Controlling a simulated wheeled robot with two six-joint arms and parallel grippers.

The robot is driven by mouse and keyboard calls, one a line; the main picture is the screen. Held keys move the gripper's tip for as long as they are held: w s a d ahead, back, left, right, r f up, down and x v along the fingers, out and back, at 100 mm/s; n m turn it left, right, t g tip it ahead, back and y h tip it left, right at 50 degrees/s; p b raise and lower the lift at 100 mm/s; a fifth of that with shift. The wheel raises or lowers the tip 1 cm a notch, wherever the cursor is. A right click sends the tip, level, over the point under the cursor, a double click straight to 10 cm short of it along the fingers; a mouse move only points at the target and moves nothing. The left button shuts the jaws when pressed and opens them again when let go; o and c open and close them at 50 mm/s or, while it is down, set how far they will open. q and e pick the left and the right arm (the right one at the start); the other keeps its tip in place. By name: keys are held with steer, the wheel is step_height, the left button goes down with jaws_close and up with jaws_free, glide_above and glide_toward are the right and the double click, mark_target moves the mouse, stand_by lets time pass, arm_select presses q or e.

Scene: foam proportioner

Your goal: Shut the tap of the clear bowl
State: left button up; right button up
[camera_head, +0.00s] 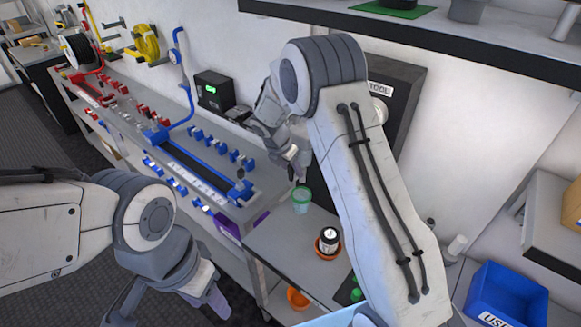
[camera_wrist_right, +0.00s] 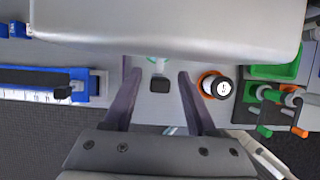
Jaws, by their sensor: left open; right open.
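The clear bowl (camera_head: 301,203) with a green rim stands on the grey bench top, left of a black-and-white jar. In the right wrist view only part of the bowl (camera_wrist_right: 153,60) shows; the big grey body above hides the rest. A dark square-ended piece (camera_wrist_right: 160,85), perhaps the tap's handle, shows just below it. My right gripper (camera_head: 291,162) is just above and behind the bowl. In its wrist view the open fingers (camera_wrist_right: 158,76) lie either side of the dark piece, with gaps. My left gripper (camera_head: 168,300) is open and empty at the lower left.
The jar (camera_head: 328,240) sits in an orange dish right of the bowl. A blue bin (camera_head: 507,296) stands at the lower right. A rack of blue fittings (camera_head: 200,165) runs along the wall bench. A black panel (camera_head: 402,95) stands behind my right arm.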

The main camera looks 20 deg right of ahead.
jaws_close()
stand_by(1.3)
